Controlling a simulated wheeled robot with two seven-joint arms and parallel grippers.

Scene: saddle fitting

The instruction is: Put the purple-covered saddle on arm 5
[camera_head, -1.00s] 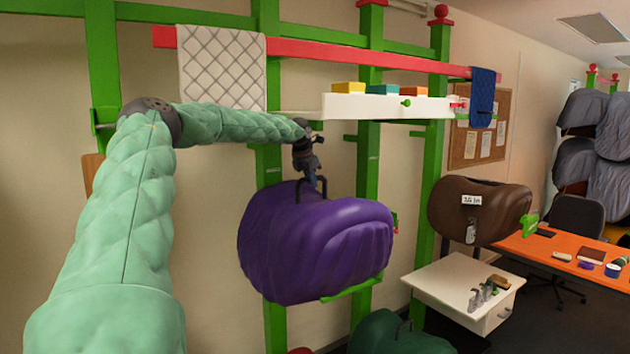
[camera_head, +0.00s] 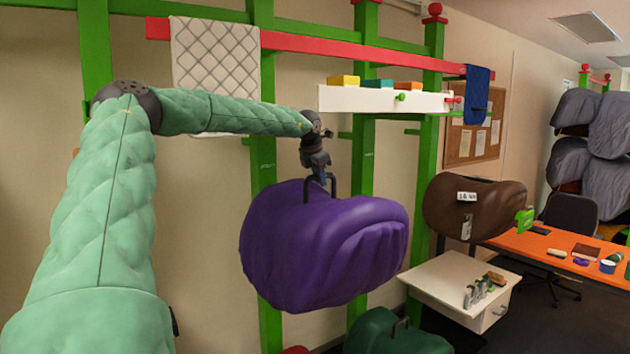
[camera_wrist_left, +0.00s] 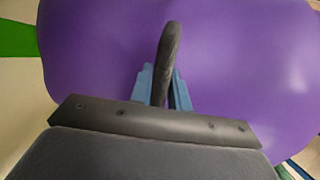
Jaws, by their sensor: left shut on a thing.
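The purple-covered saddle (camera_head: 325,250) hangs in the air in front of the green rack posts in the head view. My left gripper (camera_head: 322,180) is above it, shut on the dark handle on its top. In the left wrist view the blue fingers of my left gripper (camera_wrist_left: 166,92) close around the dark handle (camera_wrist_left: 170,48), with the purple cover (camera_wrist_left: 100,45) filling most of the picture. The saddle hides the part of the rack behind it, so I cannot tell whether it touches a rack arm. My right gripper is not in view.
Green posts (camera_head: 363,150) carry a red rail (camera_head: 330,48) with a quilted pad and a blue cloth. A white shelf (camera_head: 385,100) holds coloured blocks. A brown saddle (camera_head: 472,208) hangs right, above a white drawer unit (camera_head: 462,285). A dark green saddle (camera_head: 395,335) is below.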

